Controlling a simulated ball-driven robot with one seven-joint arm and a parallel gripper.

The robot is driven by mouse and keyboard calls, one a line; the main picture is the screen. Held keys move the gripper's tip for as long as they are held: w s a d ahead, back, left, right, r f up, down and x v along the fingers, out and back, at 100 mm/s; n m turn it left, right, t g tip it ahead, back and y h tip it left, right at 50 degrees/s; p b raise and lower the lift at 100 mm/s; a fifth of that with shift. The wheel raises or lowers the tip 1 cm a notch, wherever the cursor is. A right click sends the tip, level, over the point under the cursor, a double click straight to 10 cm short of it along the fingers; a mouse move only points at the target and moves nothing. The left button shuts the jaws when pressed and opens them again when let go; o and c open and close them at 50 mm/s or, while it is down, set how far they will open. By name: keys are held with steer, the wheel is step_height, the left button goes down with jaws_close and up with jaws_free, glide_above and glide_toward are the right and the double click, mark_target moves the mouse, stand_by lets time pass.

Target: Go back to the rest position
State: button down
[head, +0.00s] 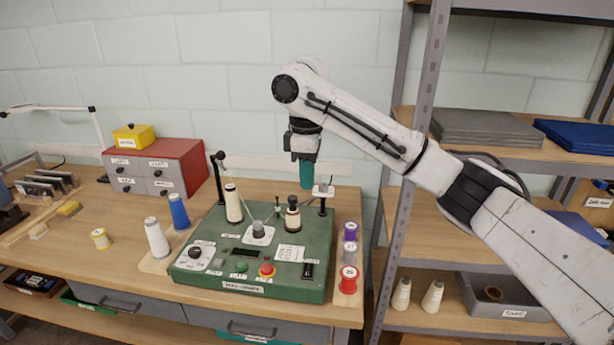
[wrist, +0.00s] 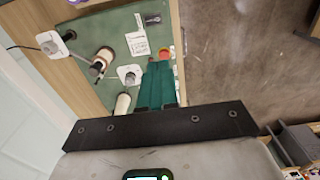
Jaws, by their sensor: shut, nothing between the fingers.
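My gripper (head: 306,184) hangs from my raised arm, its teal fingers pointing down above the back right of the green machine (head: 205,281). In the wrist view the fingers of my gripper (wrist: 160,64) lie side by side, shut, with nothing held. They overlap part of the machine's panel (wrist: 88,22) in that view. A cream cone (head: 233,205) and a dark-topped cone (head: 292,215) stand upright on the machine. A red button (head: 266,270) is on its front.
Several spools, including a red one (head: 348,281), stand at the bench's right edge. White (head: 156,238) and blue (head: 178,212) spools stand left of the machine. A red-topped drawer cabinet (head: 155,168) is behind. A grey shelf post (head: 413,140) stands close by my arm.

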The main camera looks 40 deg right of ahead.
stand_by(0.3)
steer(key=w+a+f+t+y+b, duration=0.1)
steer(key=a+f+y, duration=0.1)
steer(key=a+f, duration=0.5)
steer(key=w+a+f+t+y+b, duration=0.1)
steer(key=a+f, duration=0.3)
steer(key=a, duration=0.4)
steer(key=s+a+f+m+t+y, duration=0.1)
steer(key=s+a+f, duration=0.3)
steer(key=a+f, duration=0.15)
steer(key=s+a+f+m+y, duration=0.1)
steer(key=s+a+f+m, duration=0.1)
steer(key=s+a+f, duration=0.35)
steer(key=s+d+f+m+b, duration=0.2)
steer(key=s+f, duration=0.5)
steer(key=f, duration=0.2)
steer(key=s+d+f+m+g+h, duration=0.1)
steer(key=s+d+f, duration=0.3)
steer(key=s, duration=0.6)
steer(key=s+d+f+m+g+h+b, duration=0.1)
steer(key=s+d+f+h, duration=0.3)
steer(key=s, duration=0.7)
steer(key=shift+s+d+m, duration=0.15)
steer(key=shift+d+m, duration=0.3)
steer(key=shift+m, duration=0.25)
